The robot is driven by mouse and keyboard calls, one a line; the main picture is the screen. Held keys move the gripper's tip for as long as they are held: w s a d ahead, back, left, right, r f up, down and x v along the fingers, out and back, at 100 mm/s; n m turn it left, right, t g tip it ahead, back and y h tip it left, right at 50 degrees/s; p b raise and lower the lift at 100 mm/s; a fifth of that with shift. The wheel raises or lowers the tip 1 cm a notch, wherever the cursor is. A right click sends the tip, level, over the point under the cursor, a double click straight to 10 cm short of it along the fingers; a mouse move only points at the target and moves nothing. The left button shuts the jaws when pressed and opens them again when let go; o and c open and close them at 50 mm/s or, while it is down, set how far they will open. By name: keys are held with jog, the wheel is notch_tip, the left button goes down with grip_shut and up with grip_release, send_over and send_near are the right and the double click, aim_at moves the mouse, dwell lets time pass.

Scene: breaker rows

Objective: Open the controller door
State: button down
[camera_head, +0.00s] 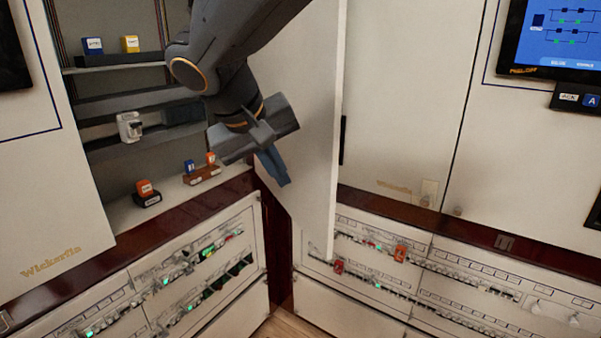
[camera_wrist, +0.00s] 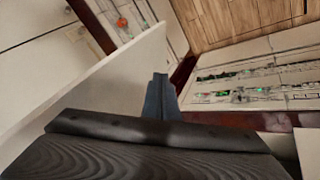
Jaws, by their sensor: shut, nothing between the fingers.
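The controller door (camera_head: 322,130) is a tall white panel standing swung out from the open cabinet (camera_head: 130,110) in the head view. A dark handle (camera_head: 343,140) shows at its outer edge. My gripper (camera_head: 276,172) is shut and empty, beside the inner face of the door and in front of the cabinet opening. I cannot tell whether it touches the door. In the wrist view, the door (camera_wrist: 110,80) runs along the left of my gripper's fingers (camera_wrist: 160,92).
Inside the cabinet are shelves with a white device (camera_head: 130,126) and several small orange, blue and yellow blocks. Breaker panels (camera_head: 190,265) run below on both sides. A screen (camera_head: 550,38) is on the right wall. Wooden floor (camera_wrist: 240,22) shows in the wrist view.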

jog(key=w+d+f+t+p, duration=0.1)
jog(key=w+d+f+p, duration=0.3)
jog(key=w, duration=0.2)
jog(key=shift+w+d+f, duration=0.2)
jog(key=shift+w+f, duration=0.15)
jog(key=shift+f, duration=0.05)
dwell(0.3)
jog(key=shift+d, duration=0.1)
